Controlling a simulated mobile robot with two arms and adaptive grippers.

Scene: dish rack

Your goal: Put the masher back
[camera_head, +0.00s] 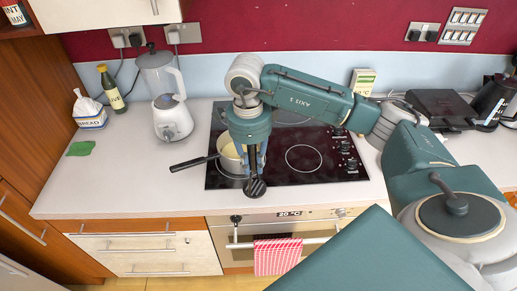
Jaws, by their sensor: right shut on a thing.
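The masher (257,187) is dark, with a slotted head that points down. My right gripper (253,160) is shut on it, pointing down over the left part of the hob. The masher's upper part is hidden by the gripper. A pot (229,153) with pale yellow contents stands on the hob just behind and left of the gripper, partly covered by it. I cannot tell whether the masher touches the hob. My left gripper is out of view.
The black hob (325,180) is clear on its right side. A blender (168,115), a bread bag (90,110) and an olive-green bottle (112,92) stand on the left of the counter. The pot's handle (192,163) sticks out left. A red checked towel (277,255) hangs at the oven.

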